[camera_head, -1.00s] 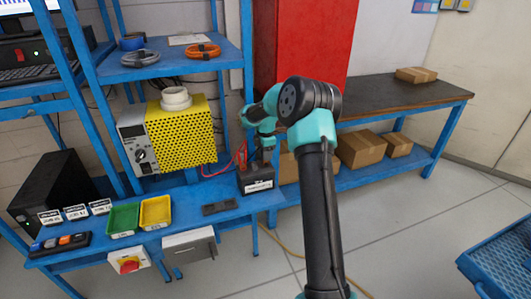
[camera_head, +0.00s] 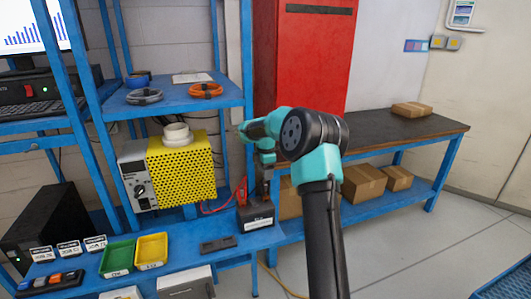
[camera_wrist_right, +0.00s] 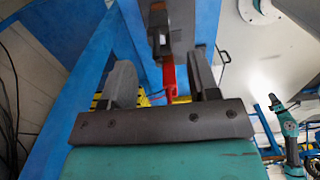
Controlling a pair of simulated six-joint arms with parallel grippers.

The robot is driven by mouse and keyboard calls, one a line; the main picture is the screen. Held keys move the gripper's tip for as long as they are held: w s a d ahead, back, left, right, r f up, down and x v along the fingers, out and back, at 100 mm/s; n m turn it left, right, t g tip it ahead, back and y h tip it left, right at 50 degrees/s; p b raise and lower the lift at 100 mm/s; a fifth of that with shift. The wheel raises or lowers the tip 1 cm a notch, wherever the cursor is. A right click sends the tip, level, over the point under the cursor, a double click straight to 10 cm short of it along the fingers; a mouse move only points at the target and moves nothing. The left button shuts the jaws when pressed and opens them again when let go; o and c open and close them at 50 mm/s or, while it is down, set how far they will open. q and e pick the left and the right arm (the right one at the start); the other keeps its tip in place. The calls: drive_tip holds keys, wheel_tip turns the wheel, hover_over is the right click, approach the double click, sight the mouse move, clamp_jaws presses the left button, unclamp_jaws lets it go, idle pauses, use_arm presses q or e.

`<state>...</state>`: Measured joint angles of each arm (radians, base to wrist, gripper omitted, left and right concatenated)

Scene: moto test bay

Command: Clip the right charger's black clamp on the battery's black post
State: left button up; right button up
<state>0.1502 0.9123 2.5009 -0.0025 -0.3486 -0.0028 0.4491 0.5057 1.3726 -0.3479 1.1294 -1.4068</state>
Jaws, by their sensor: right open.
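The battery (camera_head: 257,217) is a black box with a white label on the blue lower shelf in the head view. My right gripper (camera_head: 263,184) points down just above it; in the wrist view my gripper (camera_wrist_right: 163,84) is open, its two dark fingers wide apart. A red clamp-like part (camera_wrist_right: 169,82) and a dark block (camera_wrist_right: 160,30) show beyond and between the fingers. I cannot tell whether the dark block is the black clamp. A red clamp (camera_head: 241,191) stands at the battery's left side. The yellow charger (camera_head: 185,170) is left of the battery. The battery's black post is hidden. My left gripper is out of view.
Green (camera_head: 117,257) and yellow (camera_head: 151,250) bins and a dark flat piece (camera_head: 219,244) lie on the shelf left of the battery. A blue upright (camera_head: 221,130) rises behind it. A dark-topped bench (camera_head: 400,142) stands to the right.

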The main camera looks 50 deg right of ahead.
wheel_tip(320, 180, up, 9)
idle(0.3)
drive_tip(key=shift+f, duration=0.1)
